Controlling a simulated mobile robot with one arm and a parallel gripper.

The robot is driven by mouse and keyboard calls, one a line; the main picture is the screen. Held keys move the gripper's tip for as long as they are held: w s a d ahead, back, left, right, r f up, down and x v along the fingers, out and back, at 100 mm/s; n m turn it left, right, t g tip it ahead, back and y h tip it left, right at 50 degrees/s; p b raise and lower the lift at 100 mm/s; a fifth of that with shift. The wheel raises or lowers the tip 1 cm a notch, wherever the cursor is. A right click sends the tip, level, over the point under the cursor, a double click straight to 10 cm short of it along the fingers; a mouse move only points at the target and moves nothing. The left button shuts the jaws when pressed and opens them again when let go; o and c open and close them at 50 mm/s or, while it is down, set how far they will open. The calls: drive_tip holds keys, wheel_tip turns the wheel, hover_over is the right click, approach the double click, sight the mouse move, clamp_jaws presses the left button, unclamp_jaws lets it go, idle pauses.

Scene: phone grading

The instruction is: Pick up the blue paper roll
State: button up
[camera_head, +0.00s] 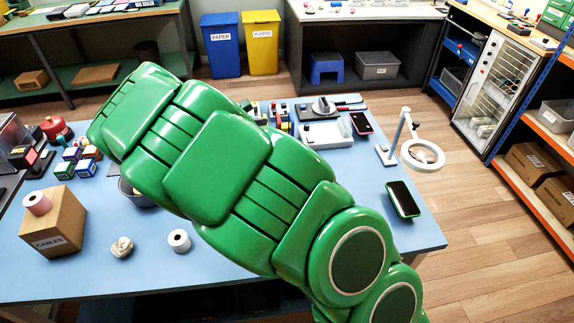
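I see no blue paper roll. A pink paper roll (37,203) stands on top of a cardboard box marked CABLES (55,226) at the table's left. A white paper roll (179,240) stands on the blue table top (95,278), right of a crumpled white paper ball (122,247). My green arm crosses the picture from lower right to upper left and hides the middle of the table. My gripper's fingers do not show.
Small boxes (85,160), a red canister (56,129) and a grey bowl (136,192), partly hidden, are at the left. A ring lamp (422,155) and two phones (403,199) are at the right. The front-left table area is fairly clear.

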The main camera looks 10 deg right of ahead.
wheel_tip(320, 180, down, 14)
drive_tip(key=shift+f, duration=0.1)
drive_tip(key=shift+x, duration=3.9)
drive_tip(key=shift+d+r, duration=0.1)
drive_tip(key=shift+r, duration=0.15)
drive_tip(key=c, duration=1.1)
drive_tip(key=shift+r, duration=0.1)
